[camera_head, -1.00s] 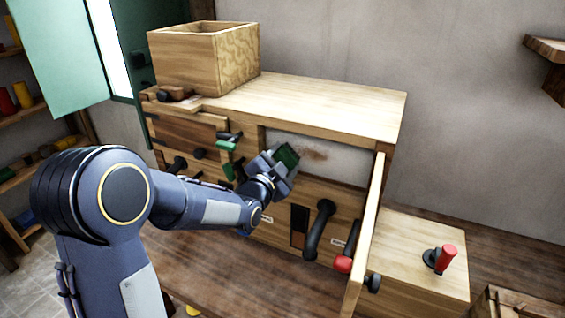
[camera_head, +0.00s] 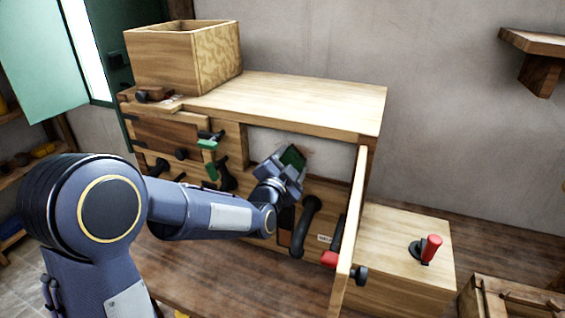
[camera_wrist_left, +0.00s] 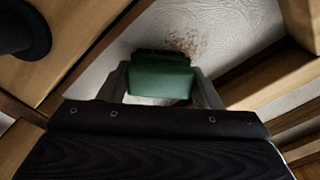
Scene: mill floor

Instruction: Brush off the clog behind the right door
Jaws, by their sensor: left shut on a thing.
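My left gripper (camera_head: 286,168) is shut on a green brush block (camera_head: 293,157), which also shows between the two fingers in the left wrist view (camera_wrist_left: 160,80). The brush is in front of the open right compartment of the wooden cabinet (camera_head: 310,95). The clog, a speckled reddish-brown patch (camera_wrist_left: 187,42), lies on the pale back panel (camera_wrist_left: 235,30) just beyond the brush. In the head view the brush and gripper hide most of it. Whether the brush touches the panel I cannot tell. The right door (camera_head: 350,225) stands swung open. My right gripper is not in view.
A black curved handle (camera_head: 305,225) stands out below the compartment. Green-tipped levers (camera_head: 208,145) are left of it. A wooden hopper box (camera_head: 185,55) sits on top. A low box with a red lever (camera_head: 431,248) stands right of the door.

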